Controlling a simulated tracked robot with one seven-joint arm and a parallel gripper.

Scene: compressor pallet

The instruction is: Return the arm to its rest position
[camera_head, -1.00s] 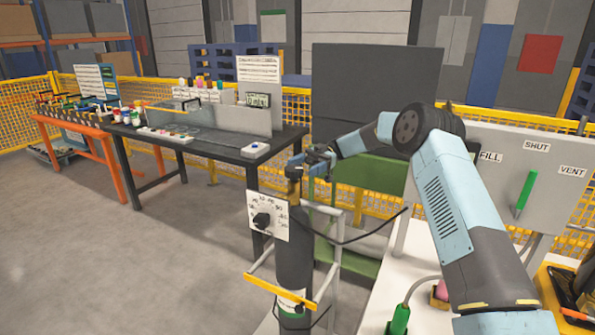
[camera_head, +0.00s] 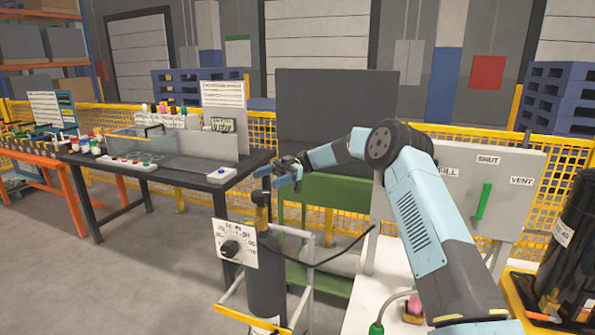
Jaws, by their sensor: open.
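My arm, light blue and dark grey, rises from the lower right in the head view, bends at a dark round joint and reaches left. My gripper (camera_head: 284,174) is at its far end, small in the picture, open, with nothing seen in it. It is just above and slightly right of the brass valve top (camera_head: 260,198) of a dark gas cylinder (camera_head: 266,284). A gap shows between the two, though the depth is hard to judge. The fingers are too small to make out finely.
A dial panel (camera_head: 236,243) is beside the cylinder on its cart. A dark workbench (camera_head: 190,178) stands to the left. A panel with a green lever (camera_head: 484,201) is behind my arm. A black container (camera_head: 573,245) stands at the far right. Floor at left is clear.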

